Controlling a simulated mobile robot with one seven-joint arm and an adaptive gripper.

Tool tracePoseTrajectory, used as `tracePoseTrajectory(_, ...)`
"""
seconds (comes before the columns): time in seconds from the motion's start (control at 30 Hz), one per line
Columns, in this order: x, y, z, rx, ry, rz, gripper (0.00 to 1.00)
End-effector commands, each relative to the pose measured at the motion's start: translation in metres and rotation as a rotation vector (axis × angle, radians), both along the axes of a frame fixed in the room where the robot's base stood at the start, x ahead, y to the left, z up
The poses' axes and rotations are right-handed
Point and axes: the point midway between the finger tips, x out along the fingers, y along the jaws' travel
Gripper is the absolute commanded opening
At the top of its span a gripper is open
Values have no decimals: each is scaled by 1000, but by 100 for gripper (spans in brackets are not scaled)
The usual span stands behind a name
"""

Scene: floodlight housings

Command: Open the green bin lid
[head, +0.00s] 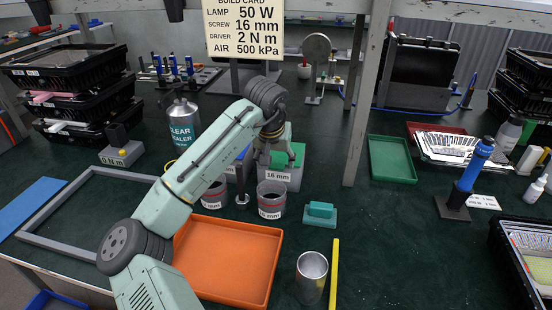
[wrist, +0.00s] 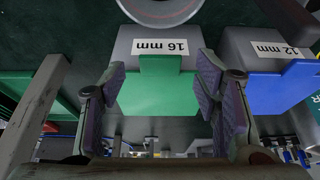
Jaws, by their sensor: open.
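The green bin is a grey box labelled 16 mm (head: 282,177) with a green lid (head: 292,158). The lid looks closed in both views. In the wrist view the green lid (wrist: 158,95) fills the middle, with the 16 mm label above it. My gripper (wrist: 163,84) is open, with one finger on each side of the lid in that picture. I cannot tell whether the fingers touch it. In the head view my gripper is over the bin, mostly hidden behind my wrist.
A bin with a blue lid (wrist: 282,90), labelled 12 mm, stands close beside it. Tins (head: 271,203) stand in front of the bins. An orange tray (head: 235,262) lies nearer. A grey post (head: 361,120) rises to the right. A teal block (head: 320,211) sits front right.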

Motion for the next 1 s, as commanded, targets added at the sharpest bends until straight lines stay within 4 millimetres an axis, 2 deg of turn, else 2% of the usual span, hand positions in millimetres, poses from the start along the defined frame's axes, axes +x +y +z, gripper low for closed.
tracePoseTrajectory(0.17,3,0,-9,0,-1,0,57)
tracePoseTrajectory(0.4,4,-1,-9,0,-1,0,57)
tracePoseTrajectory(1.0,4,-1,-9,0,-1,-1,17)
